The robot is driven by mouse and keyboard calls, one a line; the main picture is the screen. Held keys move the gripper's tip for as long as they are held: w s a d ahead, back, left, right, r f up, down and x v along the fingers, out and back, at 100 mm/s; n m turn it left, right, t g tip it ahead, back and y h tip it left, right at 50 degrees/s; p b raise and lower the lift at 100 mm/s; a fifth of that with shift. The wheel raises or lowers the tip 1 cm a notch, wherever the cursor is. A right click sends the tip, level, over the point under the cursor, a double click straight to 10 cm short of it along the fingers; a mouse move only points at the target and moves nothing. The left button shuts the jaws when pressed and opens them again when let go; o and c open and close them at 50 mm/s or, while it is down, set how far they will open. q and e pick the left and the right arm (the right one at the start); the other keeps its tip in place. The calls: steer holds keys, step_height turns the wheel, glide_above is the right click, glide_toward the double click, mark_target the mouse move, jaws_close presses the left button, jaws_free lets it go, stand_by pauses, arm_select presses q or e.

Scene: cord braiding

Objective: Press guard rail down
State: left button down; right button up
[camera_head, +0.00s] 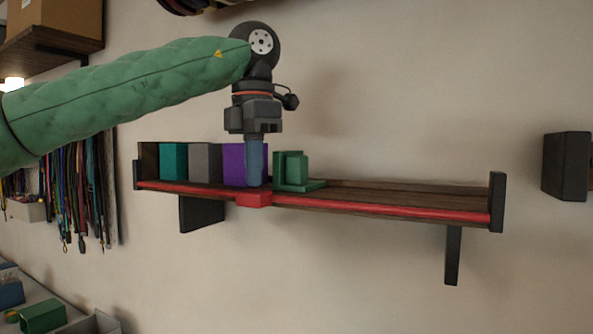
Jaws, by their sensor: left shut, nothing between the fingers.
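The guard rail (385,207) is a red bar along the front edge of a dark wooden wall shelf (400,190). It runs between two black end plates, low at the shelf's board level. A red block (254,199) sits on the rail left of its middle. My left gripper (254,183) points straight down with its blue-grey fingers shut and empty. The fingertips are right at the top of the red block and appear to touch it. The fingers hide part of the purple box behind them. My right gripper is not in view.
On the shelf stand a teal box (173,161), a grey box (206,163), a purple box (234,165) and a green bookend-like piece (294,171). The shelf's right half is empty. Cords (80,190) hang at left. A black block (566,166) is at far right.

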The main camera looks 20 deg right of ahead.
mark_target(254, 191)
arm_select(q)
step_height(254, 191, up, 8)
steer(key=p, duration=0.4)
steer(key=shift+r, duration=0.15)
stand_by(0.6)
